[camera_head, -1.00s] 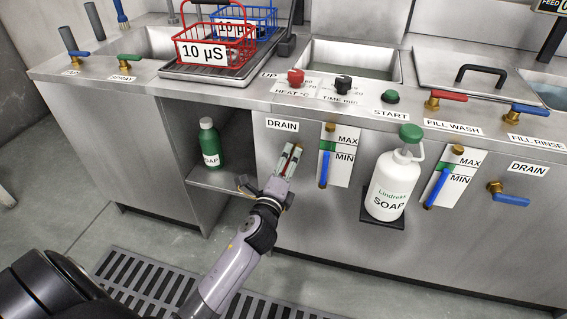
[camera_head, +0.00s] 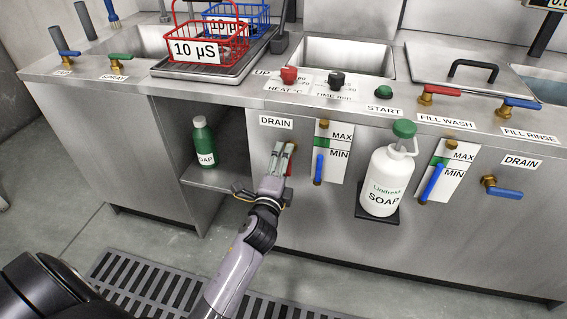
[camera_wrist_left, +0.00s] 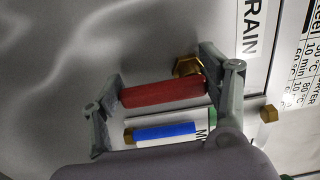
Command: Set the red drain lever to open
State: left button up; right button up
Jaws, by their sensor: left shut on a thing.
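The red drain lever (camera_wrist_left: 163,93) extends left from its brass valve (camera_wrist_left: 188,66) in the left wrist view. In the head view only a sliver of the red lever (camera_head: 290,168) shows beside my fingers, below the left DRAIN label (camera_head: 276,122). My left gripper (camera_head: 284,148) is at the lever on the front panel. In the wrist view my left gripper (camera_wrist_left: 165,88) has a finger near each end of the lever and is shut on it. My right gripper is not in view.
Close right of the lever is a level gauge with a blue handle (camera_head: 319,168). A white soap bottle (camera_head: 384,180) stands on a bracket further right. A green soap bottle (camera_head: 203,142) stands on the open shelf to the left. A blue drain lever (camera_head: 507,193) is at far right.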

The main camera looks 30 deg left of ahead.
pick_arm(q)
jog(key=o, duration=1.7)
jog(key=shift+s, duration=0.1)
jog(key=v, duration=1.1)
jog(key=shift+s, duration=0.4)
